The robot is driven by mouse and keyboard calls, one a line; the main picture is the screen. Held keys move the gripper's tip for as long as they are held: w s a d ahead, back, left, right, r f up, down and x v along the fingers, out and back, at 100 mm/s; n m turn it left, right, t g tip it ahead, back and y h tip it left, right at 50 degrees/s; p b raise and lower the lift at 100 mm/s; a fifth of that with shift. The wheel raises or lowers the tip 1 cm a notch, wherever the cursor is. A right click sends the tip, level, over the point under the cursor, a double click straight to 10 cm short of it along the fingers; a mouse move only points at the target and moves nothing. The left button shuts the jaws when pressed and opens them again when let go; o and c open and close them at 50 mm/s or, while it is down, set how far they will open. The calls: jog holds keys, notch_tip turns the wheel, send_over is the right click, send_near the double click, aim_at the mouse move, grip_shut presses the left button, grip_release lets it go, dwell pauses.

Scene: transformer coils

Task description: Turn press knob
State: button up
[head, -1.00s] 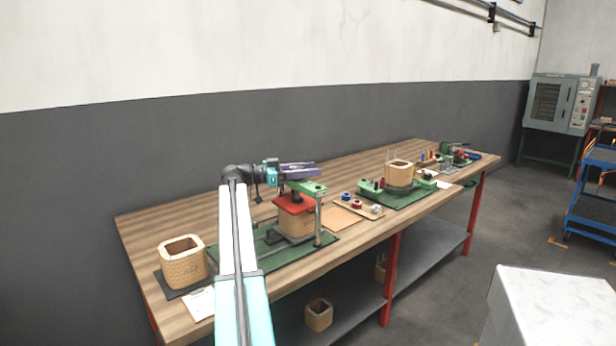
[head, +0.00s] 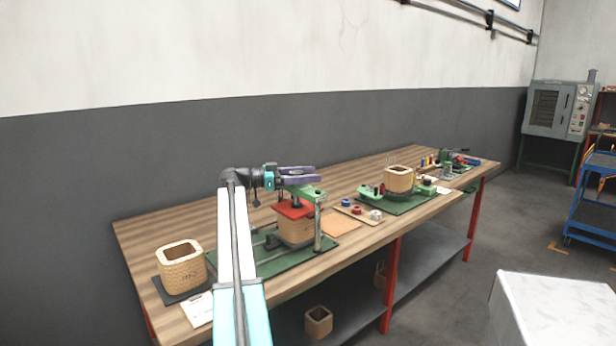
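The press stands on a green base plate (head: 255,267) on the wooden bench. It has a green top beam (head: 310,192), a metal post (head: 318,228) and a red pressing plate (head: 294,209), which rests on a wound coil (head: 295,230). My gripper (head: 312,176), with purple fingers, is just above the green beam, at the top of the press. The fingers appear apart, with a gap between them. The knob is not clearly visible; it may be hidden by my gripper.
A second coil (head: 181,262) stands on a dark mat at the bench's left end. Spools (head: 357,209) lie on a tray right of the press. Another coil (head: 398,179) stands on a green fixture beyond. A white-topped block (head: 560,305) is at the lower right.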

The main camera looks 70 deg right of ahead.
jog(key=v, duration=1.4)
jog(key=shift+r, duration=0.1)
dwell(0.4)
